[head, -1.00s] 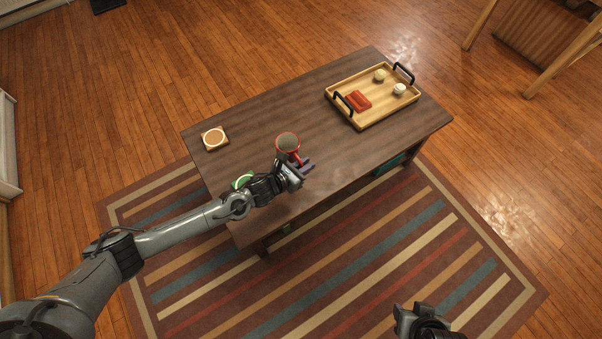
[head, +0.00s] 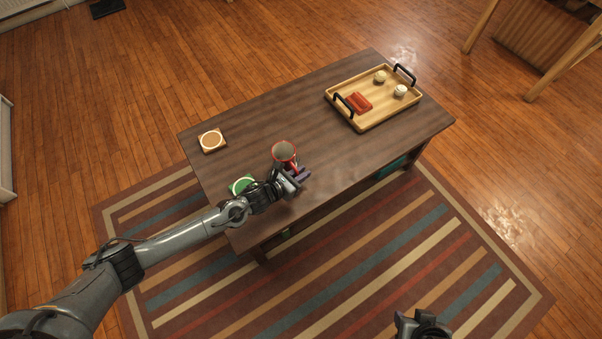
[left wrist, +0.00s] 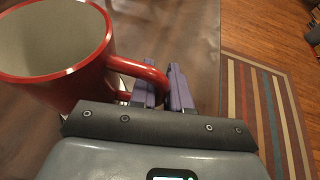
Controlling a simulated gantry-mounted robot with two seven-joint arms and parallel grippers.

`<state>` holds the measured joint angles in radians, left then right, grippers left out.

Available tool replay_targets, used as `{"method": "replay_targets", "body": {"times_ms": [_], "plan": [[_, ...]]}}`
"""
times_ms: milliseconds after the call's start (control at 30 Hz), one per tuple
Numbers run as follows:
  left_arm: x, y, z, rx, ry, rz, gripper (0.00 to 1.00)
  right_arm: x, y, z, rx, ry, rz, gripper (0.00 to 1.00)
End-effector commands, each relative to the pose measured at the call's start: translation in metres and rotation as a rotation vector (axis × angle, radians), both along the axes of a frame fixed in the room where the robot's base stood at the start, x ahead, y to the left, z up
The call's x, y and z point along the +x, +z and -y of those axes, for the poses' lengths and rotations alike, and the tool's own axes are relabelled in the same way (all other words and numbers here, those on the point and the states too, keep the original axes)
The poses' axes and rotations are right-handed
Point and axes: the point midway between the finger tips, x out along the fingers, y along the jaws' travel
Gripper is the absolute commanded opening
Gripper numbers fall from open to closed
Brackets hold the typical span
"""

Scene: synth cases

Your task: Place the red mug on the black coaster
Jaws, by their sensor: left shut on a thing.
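The red mug (head: 284,152), with a pale grey inside, is upright at the near side of the dark table. My left gripper (head: 298,178) is shut on its handle. In the left wrist view the purple fingers (left wrist: 166,88) close around the handle of the mug (left wrist: 85,82). I cannot tell whether the mug's base touches the table. No black coaster is clearly visible; a pale curved edge shows behind the handle in the wrist view. My right gripper (head: 422,324) is at the bottom edge, away from the table, and its jaws are unclear.
A green round coaster (head: 240,185) lies left of the mug, partly behind my left arm. A tan square coaster (head: 212,140) lies at the table's left end. A wooden tray (head: 372,113) with black handles holds a red item and two small pale things. The table's middle is clear.

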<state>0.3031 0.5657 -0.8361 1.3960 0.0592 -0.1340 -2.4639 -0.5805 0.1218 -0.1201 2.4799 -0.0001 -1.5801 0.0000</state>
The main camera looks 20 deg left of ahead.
Motion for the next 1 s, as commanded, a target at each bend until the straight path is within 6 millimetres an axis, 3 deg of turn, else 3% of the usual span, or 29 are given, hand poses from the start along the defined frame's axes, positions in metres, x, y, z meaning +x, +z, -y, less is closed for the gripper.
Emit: {"method": "replay_targets", "body": {"times_ms": [33,67,100,233,600,767,1000], "plan": [[0.001,-0.002,0.000,0.000,0.000,0.001,0.00,0.000,-0.002,0.000,-0.001,0.001,0.001,0.43],[0.000,-0.003,0.000,0.000,0.000,-0.001,0.18,0.000,-0.002,0.000,-0.001,0.001,0.001,0.43],[0.000,-0.002,0.000,0.000,0.000,-0.001,0.24,0.000,-0.001,0.001,-0.002,0.001,0.001,0.43],[0.000,-0.002,0.000,0.000,0.000,-0.001,0.42,0.000,-0.001,0.001,-0.002,0.001,0.001,0.43],[0.000,0.004,0.000,0.000,0.000,0.000,0.42,0.000,0.003,0.000,-0.001,0.001,0.001,0.43],[-0.015,0.011,-0.008,0.002,0.000,-0.001,0.42,0.000,0.014,0.000,0.000,-0.001,0.001,0.43],[-0.052,0.029,-0.025,0.002,-0.001,-0.002,0.42,0.001,0.036,-0.001,0.003,-0.002,0.002,0.43]]}}
